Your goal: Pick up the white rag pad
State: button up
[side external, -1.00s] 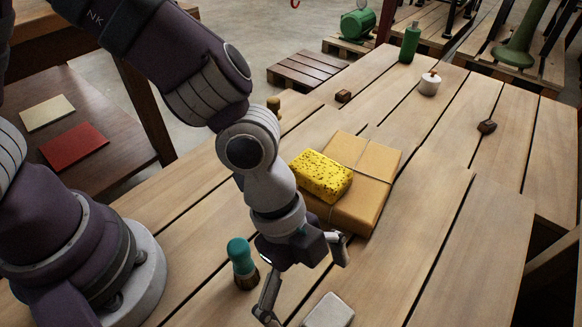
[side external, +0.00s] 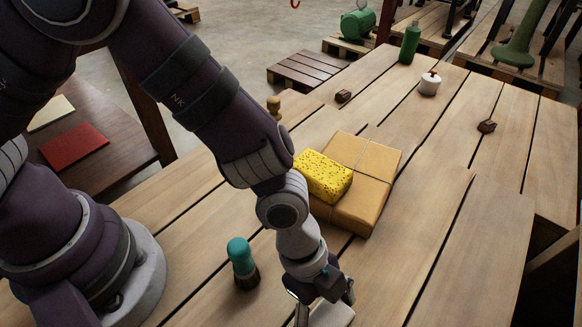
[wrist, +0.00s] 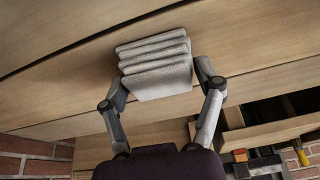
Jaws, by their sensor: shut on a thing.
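The white rag pad (side external: 338,316) is at the bottom edge of the side view, partly cut off and partly hidden by my gripper (side external: 324,303). In the wrist view the pad (wrist: 157,66) looks like a folded stack of several pale layers. One finger of my gripper (wrist: 160,84) is on each side of it, and the gripper is shut on the pad. The pad is at the wooden tabletop; I cannot tell whether it touches the wood.
A teal-handled brush (side external: 242,264) stands just left of my gripper. A yellow sponge (side external: 324,178) lies on a brown wrapped parcel (side external: 368,190) behind it. A green bottle (side external: 410,43) and white pot (side external: 429,84) stand far back. The tabletop at right is mostly clear.

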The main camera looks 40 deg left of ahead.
jog(key=c, duration=0.4)
jog(key=shift+r, duration=0.1)
